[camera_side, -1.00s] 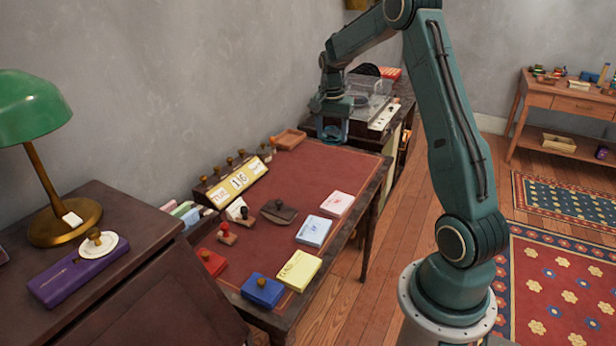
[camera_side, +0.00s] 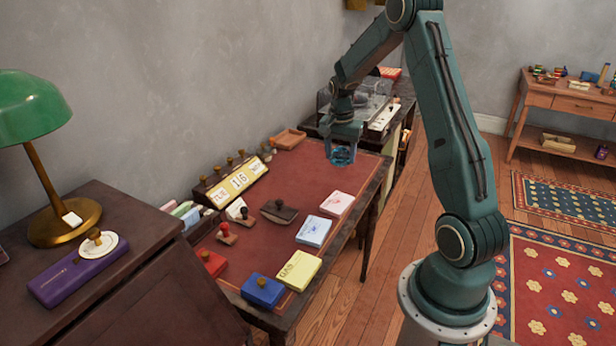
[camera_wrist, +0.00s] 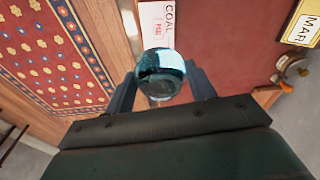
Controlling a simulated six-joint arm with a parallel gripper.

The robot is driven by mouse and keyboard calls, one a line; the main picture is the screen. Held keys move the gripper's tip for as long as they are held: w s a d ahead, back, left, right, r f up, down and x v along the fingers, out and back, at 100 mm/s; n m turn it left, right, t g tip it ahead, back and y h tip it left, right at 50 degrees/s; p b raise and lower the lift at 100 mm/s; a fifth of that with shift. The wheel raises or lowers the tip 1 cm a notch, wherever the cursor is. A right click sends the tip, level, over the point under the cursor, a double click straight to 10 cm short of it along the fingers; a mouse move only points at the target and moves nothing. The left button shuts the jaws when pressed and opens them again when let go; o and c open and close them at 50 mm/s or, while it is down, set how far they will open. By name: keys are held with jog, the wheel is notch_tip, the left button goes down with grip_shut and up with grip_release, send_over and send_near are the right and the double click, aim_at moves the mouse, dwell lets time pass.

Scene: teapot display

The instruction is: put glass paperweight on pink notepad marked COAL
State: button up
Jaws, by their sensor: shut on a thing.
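The glass paperweight (camera_side: 342,155) is a clear blue-tinted ball. My gripper (camera_side: 341,152) is shut on it and holds it above the far right part of the red desk top. In the wrist view the paperweight (camera_wrist: 161,74) sits between the two fingers of my gripper (camera_wrist: 162,80). The pink notepad (camera_side: 337,203) lies near the desk's right edge, in front of my gripper and apart from it. Its COAL marking (camera_wrist: 157,22) shows in the wrist view, partly covered by the paperweight.
A blue notepad (camera_side: 314,231) and a yellow notepad (camera_side: 298,270) lie nearer along the same edge. A dark rocker blotter (camera_side: 279,211) lies left of the pink pad. The red desk top (camera_side: 290,175) is clear between.

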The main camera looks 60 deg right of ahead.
aim_at(338, 202)
jog(key=shift+f, duration=7.05)
jog(key=shift+f, duration=0.15)
jog(key=o, duration=1.2)
jog(key=shift+r, duration=0.2)
jog(key=shift+a+r, duration=0.25)
jog(key=shift+r, duration=1.75)
jog(key=shift+a+r, duration=0.2)
jog(key=shift+r, duration=1.75)
jog(key=shift+a+r, duration=0.25)
jog(key=shift+r, duration=1.75)
jog(key=shift+a, duration=0.1)
